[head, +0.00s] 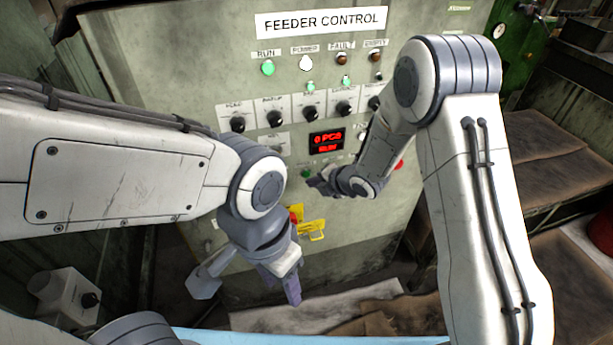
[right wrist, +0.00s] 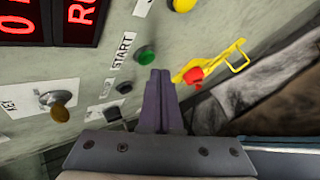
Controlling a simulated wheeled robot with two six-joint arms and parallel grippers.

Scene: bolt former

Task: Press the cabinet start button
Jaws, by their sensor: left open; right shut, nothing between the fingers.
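The grey cabinet (head: 250,25) labelled FEEDER CONTROL fills the middle of the head view. Its green start button (head: 306,173) sits low on the panel, below the red display (head: 326,141). In the right wrist view the green button (right wrist: 146,55) is beside the START label (right wrist: 122,50). My right gripper (head: 314,184) is shut and empty. Its fingertips (right wrist: 160,73) are right beside the button, slightly right of and below it in the wrist view; I cannot tell whether they touch. My left gripper (head: 282,289) is open and empty, pointing down in front of the lower cabinet.
A yellow bracket with a red part (head: 312,230) is on the lower cabinet, near my left gripper. Black knobs (head: 275,118) line the panel above. Brown padded surfaces (head: 545,140) are at the right.

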